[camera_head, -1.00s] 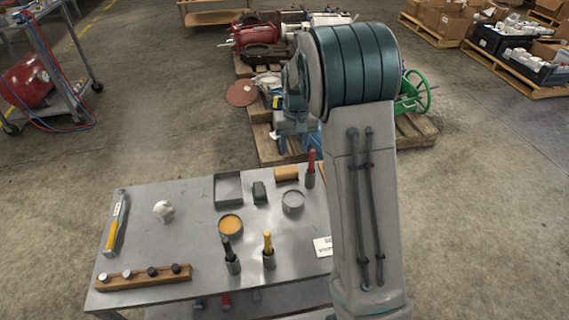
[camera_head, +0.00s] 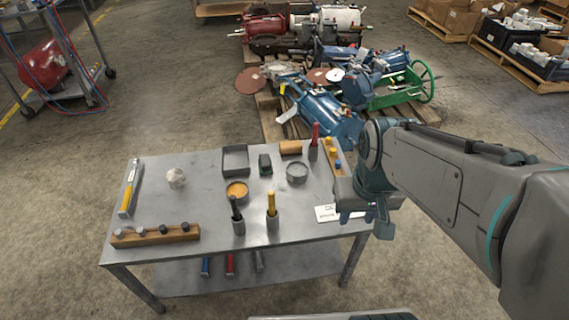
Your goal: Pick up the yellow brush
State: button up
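The yellow brush (camera_head: 271,204) stands upright in a grey cylindrical holder (camera_head: 272,229) near the front middle of the metal table (camera_head: 190,213). Its lower part is hidden inside the holder. My gripper (camera_head: 364,219) points down at the table's right edge, to the right of the brush and apart from it. Its two fingers are spread, with nothing visible between them.
A black-handled tool (camera_head: 235,207) stands in a holder just left of the brush. A tin of orange contents (camera_head: 237,189), a grey round tin (camera_head: 297,172) and a red-handled tool (camera_head: 315,133) stand behind. A white card (camera_head: 326,213) lies near my gripper.

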aim_at(271, 201)
jog(key=z, duration=3.1)
jog(key=k, duration=1.35)
jog(key=u, duration=2.15)
